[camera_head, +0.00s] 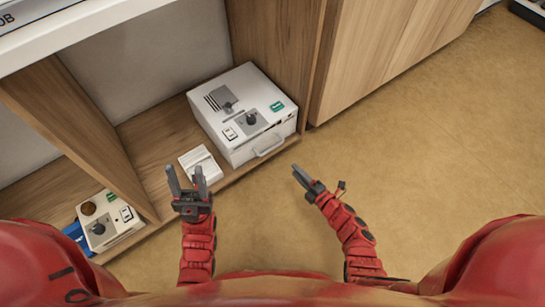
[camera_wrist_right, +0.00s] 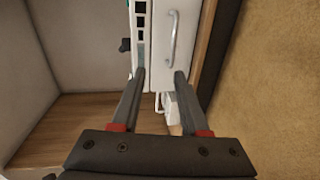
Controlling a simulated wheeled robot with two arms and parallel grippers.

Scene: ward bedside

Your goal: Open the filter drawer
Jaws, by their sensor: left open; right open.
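A white boxy machine (camera_head: 240,105) with a black knob, switches and a green label on top stands on the low wooden shelf. Its front bears a drawer with a grey bar handle (camera_head: 269,146); the drawer looks shut. In the right wrist view the drawer front (camera_wrist_right: 160,40) and its handle (camera_wrist_right: 172,36) lie ahead of the fingertips. My right gripper (camera_head: 297,170) is open and empty, in front of and apart from the handle. It also shows in the right wrist view (camera_wrist_right: 160,78). My left gripper (camera_head: 186,176) is open, near a small white item.
The small white item (camera_head: 200,163) lies on the shelf (camera_head: 150,165) left of the machine. A second, smaller device (camera_head: 108,222) and a blue object (camera_head: 77,238) stand in the left compartment behind a wooden divider (camera_head: 85,125). The floor (camera_head: 430,170) to the right is clear.

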